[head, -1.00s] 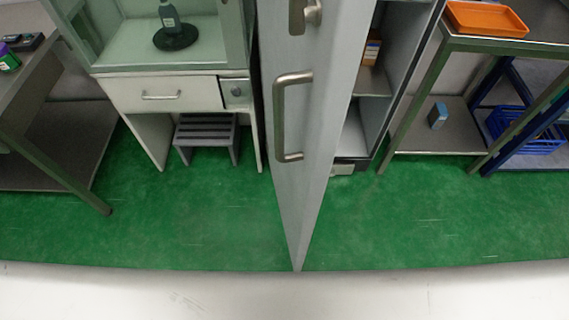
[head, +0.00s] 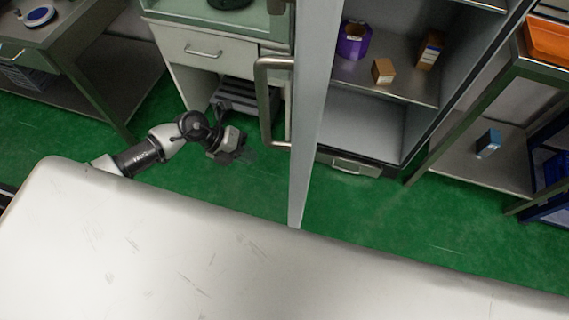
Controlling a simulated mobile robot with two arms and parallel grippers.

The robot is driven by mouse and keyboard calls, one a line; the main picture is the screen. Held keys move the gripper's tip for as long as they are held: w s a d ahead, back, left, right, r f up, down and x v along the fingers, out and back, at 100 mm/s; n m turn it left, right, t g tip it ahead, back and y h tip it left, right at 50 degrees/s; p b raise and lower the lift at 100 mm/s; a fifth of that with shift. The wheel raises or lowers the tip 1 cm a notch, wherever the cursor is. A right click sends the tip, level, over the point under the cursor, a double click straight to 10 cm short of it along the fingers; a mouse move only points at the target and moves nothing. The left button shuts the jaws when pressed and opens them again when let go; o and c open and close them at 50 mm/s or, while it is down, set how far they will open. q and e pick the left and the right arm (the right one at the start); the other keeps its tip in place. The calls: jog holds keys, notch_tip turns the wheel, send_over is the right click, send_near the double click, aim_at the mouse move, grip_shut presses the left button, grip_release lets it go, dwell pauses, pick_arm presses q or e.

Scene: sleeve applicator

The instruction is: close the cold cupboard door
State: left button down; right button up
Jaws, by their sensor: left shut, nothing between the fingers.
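The cold cupboard door (head: 313,110) stands open, seen nearly edge-on in the middle of the head view. Its long bar handle (head: 264,100) is on the door's left face. The cold cupboard (head: 360,135) is open to the right of the door, with its shelves showing. My left gripper (head: 243,154) is shut and empty, low and left of the door handle; I see a gap between it and the handle in the picture. My right gripper is out of view.
A purple roll (head: 353,41) and small boxes (head: 383,71) sit on the cupboard shelf. A white drawer unit (head: 205,48) with a grey step stool (head: 240,100) stands behind my left arm. A steel table (head: 62,28) is at left, a steel rack (head: 470,166) at right.

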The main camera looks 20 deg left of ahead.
pick_arm(q)
jog(key=w+d+f, duration=0.1)
jog(key=d+f, duration=0.3)
jog(key=d, duration=0.4)
jog(key=shift+w+d+f+p, duration=0.2)
jog(key=shift+w+d+p, duration=0.15)
jog(key=shift+d+p, duration=0.05)
jog(key=shift+d, duration=0.1)
